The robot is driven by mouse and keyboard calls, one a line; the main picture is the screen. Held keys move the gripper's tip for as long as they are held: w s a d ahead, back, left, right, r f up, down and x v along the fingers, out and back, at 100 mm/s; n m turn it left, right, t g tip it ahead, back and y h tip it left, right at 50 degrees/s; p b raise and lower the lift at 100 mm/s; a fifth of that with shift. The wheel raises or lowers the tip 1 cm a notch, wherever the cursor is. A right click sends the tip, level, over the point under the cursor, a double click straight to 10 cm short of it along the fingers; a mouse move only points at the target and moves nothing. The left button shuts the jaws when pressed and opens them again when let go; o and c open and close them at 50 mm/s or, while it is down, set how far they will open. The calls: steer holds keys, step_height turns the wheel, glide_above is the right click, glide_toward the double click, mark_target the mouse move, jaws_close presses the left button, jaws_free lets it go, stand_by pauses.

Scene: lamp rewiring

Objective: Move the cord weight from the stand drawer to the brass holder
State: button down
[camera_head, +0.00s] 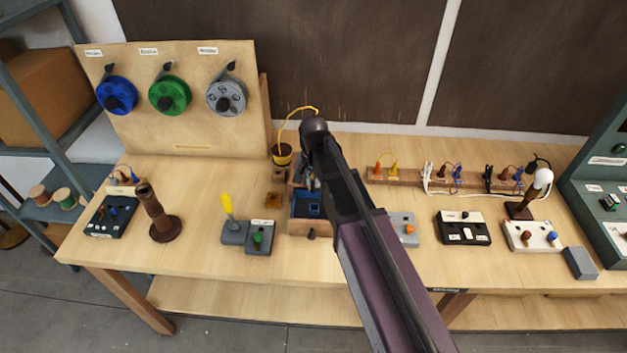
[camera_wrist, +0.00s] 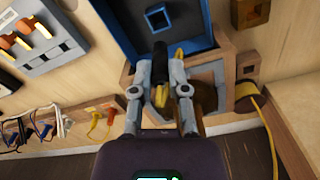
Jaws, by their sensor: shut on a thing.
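My gripper (camera_wrist: 160,62) is shut on a dark, narrow thing (camera_wrist: 160,65), probably the cord weight, with a yellow piece near its lower end in the wrist view. The fingers hide part of it. The open stand drawer (camera_head: 310,226), with a blue lining, also shows at the top of the wrist view (camera_wrist: 122,28). My gripper appears over the drawer's back part, but its height is unclear. In the head view my arm hides the gripper's fingertips and the held thing.
Switch boxes (camera_head: 463,228) and a plug rail (camera_head: 410,178) lie right. Bare tabletop shows at front left.

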steer(key=w+a+f+b, duration=0.1)
steer(key=w+a, duration=0.1)
steer(key=a, duration=0.5)
steer(key=w+a+f+b, duration=0.1)
steer(key=w+a, duration=0.1)
steer(key=a, duration=0.4)
steer(key=shift+w+a+f+b, duration=0.15)
steer(key=shift+a+f+b, duration=0.15)
steer(key=shift+a, duration=0.05)
steer(key=shift+f, duration=0.2)
steer(key=shift+f+b, duration=2.95)
steer(key=shift+b, duration=0.15)
steer(key=shift+f+b, duration=0.55)
steer(key=shift+b, duration=0.05)
steer(key=c, duration=1)
jaws_free()
steer(key=shift+c, duration=0.2)
steer(key=o, duration=0.5)
